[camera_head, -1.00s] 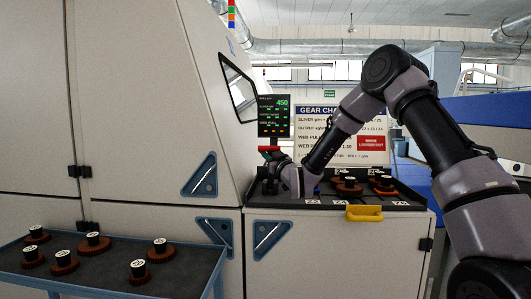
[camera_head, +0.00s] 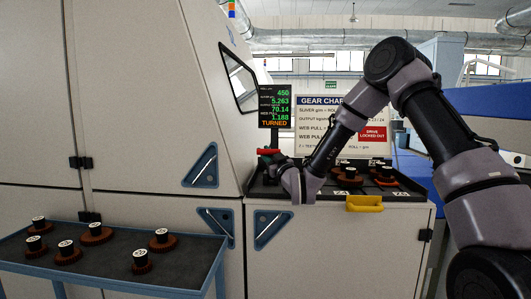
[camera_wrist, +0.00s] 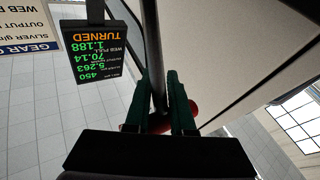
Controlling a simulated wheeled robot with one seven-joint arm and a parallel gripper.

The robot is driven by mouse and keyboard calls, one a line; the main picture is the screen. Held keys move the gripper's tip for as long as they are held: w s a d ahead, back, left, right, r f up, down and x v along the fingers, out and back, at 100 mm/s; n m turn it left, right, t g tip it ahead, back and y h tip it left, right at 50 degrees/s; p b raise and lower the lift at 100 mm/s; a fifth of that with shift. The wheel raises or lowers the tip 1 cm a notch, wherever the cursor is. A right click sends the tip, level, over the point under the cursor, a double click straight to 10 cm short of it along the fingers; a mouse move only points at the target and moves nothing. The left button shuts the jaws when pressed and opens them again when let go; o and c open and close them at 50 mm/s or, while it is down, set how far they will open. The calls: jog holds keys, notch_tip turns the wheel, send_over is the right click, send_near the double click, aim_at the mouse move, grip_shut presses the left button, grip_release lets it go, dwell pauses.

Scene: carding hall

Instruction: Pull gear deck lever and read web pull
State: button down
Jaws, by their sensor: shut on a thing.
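In the wrist view the two dark green fingers of my gripper (camera_wrist: 158,112) are shut on the gear deck lever, a dark rod (camera_wrist: 157,55) with a red knob (camera_wrist: 160,124). In the head view my gripper (camera_head: 270,158) is at the red end of the lever (camera_head: 267,151), at the deck's back left; my wrist partly hides it. The display (camera_head: 275,107) above reads 450, 5.263, 70.14, web pull 1.188, and TURNED in orange. It shows upside down in the wrist view (camera_wrist: 95,50).
The dark gear deck (camera_head: 330,198) holds several gears at its right and has a yellow handle (camera_head: 364,204). A gear chart board (camera_head: 320,125) with a red lock-out sign (camera_head: 373,136) stands behind. A blue-edged table (camera_head: 110,265) with several gears stands front left, beside the machine's panels (camera_head: 120,100).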

jog(key=shift+s+a+r, duration=0.2)
jog(key=shift+a, duration=0.1)
jog(key=c, duration=0.8)
grip_release()
jog(key=shift+r, duration=0.1)
jog(key=shift+c, duration=0.2)
jog(key=v, duration=1.1)
jog(key=shift+w+f, duration=0.15)
jog(key=shift+f, duration=0.1)
jog(key=shift+d, duration=0.15)
